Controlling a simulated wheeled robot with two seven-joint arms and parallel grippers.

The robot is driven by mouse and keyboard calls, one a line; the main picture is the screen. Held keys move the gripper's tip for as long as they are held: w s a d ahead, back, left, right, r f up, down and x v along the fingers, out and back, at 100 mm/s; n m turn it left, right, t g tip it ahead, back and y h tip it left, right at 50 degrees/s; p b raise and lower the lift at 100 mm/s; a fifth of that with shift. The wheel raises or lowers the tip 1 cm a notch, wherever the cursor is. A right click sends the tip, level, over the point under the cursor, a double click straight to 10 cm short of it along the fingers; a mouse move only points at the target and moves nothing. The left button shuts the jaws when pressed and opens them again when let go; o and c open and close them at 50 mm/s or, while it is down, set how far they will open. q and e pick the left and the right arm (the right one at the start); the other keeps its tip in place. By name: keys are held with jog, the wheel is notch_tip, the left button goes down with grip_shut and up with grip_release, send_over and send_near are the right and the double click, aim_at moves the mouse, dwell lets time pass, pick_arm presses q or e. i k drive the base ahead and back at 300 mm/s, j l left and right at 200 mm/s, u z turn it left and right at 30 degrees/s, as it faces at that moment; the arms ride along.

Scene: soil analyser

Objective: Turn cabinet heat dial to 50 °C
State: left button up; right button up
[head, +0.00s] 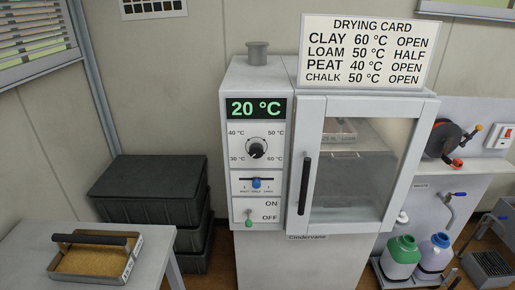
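The drying cabinet (335,222) stands in the middle of the head view, its glass door shut. Its black heat dial (257,149) sits on the left control panel, ringed by marks for 30, 40, 50 and 60 °C. The 50 °C mark is at the dial's upper right. The green display (256,108) above reads 20 °C. A blue vent slider (256,183) is below the dial, near the middle of its track. A green-tipped ON/OFF switch (249,222) is lower, with its tip down by OFF. Neither of my grippers is in view.
A drying card (366,50) stands on top of the cabinet. A table (150,250) at lower left holds a tray of soil (95,262). Black crates (150,190) are stacked left of the cabinet. Bottles (404,250) and a hose reel (447,140) are at the right.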

aim_at(256, 150)
jog(key=i+l+u, duration=0.3)
jog(key=i+l, duration=0.15)
jog(key=i+l+u, duration=0.3)
jog(key=i+l, duration=0.2)
